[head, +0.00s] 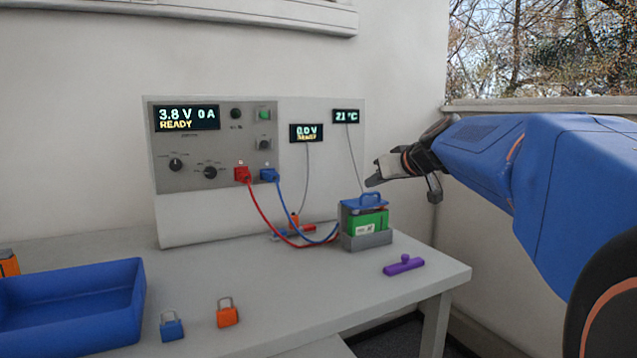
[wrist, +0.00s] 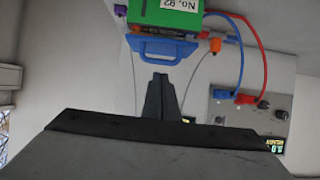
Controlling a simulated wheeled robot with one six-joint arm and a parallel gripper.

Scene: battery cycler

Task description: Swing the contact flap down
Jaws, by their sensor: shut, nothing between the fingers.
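The contact flap (head: 370,197) is blue with a looped handle. It sits at the top of a grey holder (head: 368,241) with a green battery (head: 369,222) in it, near the table's right end. I cannot tell the flap's exact angle. In the wrist view the flap (wrist: 160,49) appears upside down beside the green battery (wrist: 168,13), just beyond my fingertips. My gripper (head: 372,181) is shut and empty, just above the flap's handle in the head view. In the wrist view its fingers (wrist: 160,78) are together, pointing at the flap, with no clear contact.
A cycler panel (head: 215,150) reads 3.8 V, 0 A, READY. Red (head: 262,215) and blue (head: 299,222) leads run towards the holder. A purple piece (head: 403,265), a blue padlock (head: 171,326), an orange padlock (head: 227,312) and a blue tray (head: 70,300) are on the table.

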